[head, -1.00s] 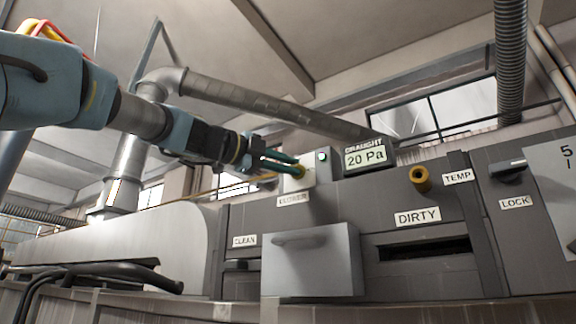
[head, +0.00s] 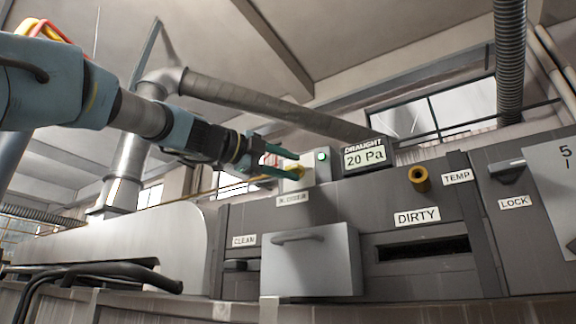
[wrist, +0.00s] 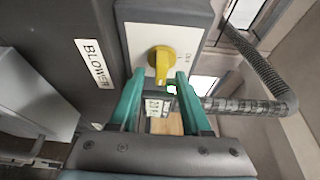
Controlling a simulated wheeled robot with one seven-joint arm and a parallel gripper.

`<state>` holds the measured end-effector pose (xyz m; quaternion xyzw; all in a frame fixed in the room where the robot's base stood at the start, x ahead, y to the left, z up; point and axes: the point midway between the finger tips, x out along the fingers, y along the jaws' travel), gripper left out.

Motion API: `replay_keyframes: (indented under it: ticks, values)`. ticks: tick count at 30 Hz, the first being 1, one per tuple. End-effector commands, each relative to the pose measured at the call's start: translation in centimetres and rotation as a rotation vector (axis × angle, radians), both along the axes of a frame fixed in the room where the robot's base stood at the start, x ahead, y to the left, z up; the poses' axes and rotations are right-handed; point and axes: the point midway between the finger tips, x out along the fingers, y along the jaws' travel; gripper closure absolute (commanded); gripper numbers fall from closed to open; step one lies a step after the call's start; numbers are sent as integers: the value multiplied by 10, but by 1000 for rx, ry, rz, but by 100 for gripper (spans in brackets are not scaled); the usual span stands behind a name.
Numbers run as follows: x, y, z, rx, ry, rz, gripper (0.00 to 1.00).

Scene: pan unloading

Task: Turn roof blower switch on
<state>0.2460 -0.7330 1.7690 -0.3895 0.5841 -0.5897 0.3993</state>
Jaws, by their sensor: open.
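The blower switch is a yellow rotary knob (head: 295,170) on a pale box (head: 321,174) atop the dark oven front. A green lamp (head: 322,156) shows on the box. In the wrist view the yellow knob (wrist: 162,62) sits on a white plate, its grip lying roughly up and down the picture. A BLOWER label (wrist: 94,63) is to its left. My gripper (head: 292,165) is at the knob with its teal fingers spread. In the wrist view the fingers (wrist: 160,77) stand either side of the knob's lower end, with gaps. I cannot tell whether either touches it.
A DRAUGHT display (head: 365,156) reading 20 Pa stands right of the box. Below are a grey drawer front (head: 310,265) with a handle and a dark slot (head: 425,249) under DIRTY. A brass knob (head: 419,179) and LOCK switch (head: 507,167) are further right.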

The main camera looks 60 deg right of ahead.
Motion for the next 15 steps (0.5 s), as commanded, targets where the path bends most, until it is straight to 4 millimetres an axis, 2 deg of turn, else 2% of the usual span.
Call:
replay_keyframes:
  ticks: [8,15]
  values:
    - [4,8,-1,-2,0,3,52]
    - [21,47,-3,-2,0,5,52]
